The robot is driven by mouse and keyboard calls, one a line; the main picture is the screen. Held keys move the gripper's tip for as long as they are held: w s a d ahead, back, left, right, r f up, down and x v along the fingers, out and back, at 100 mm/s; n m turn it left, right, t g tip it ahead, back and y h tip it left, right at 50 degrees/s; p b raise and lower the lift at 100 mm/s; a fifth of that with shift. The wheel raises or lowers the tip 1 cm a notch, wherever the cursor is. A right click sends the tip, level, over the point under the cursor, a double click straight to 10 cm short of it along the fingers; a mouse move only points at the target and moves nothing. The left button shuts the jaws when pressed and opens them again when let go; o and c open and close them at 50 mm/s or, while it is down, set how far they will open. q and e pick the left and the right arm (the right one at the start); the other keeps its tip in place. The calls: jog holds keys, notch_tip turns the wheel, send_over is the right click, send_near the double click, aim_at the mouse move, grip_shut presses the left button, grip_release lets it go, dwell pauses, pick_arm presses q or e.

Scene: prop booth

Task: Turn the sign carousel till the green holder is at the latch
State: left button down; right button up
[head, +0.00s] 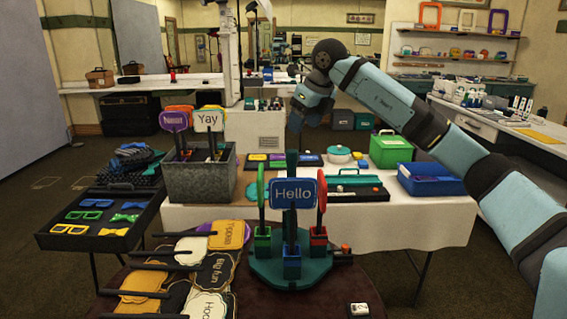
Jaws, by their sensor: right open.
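The sign carousel (262,275) stands on the dark round table in front of me, a teal disc with a teal centre post. Its green holder (262,244) is at the left and carries a green sign seen nearly edge-on. The blue holder (291,265) faces me with the blue "Hello" sign (293,193). The red holder (318,246) is at the right with a red sign seen nearly edge-on. A small dark part with an orange-red tip (345,248), perhaps the latch, sits at the disc's right edge. My right gripper (297,122) is open and empty, above and behind the carousel. My left gripper is out of view.
Several chalkboard-style signs (213,271) lie left of the carousel. A small white tag (359,309) lies front right. Behind stands a white-clothed table (430,222) with a grey bin (202,182) and a blue box (432,180). A black tray of glasses (120,217) is left.

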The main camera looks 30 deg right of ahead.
aim_at(293, 151)
jog(key=b+x, duration=0.1)
jog(key=x, duration=1.1)
jog(key=shift+w+a+f, duration=0.1)
jog(key=shift+w+f, duration=0.05)
grip_shut()
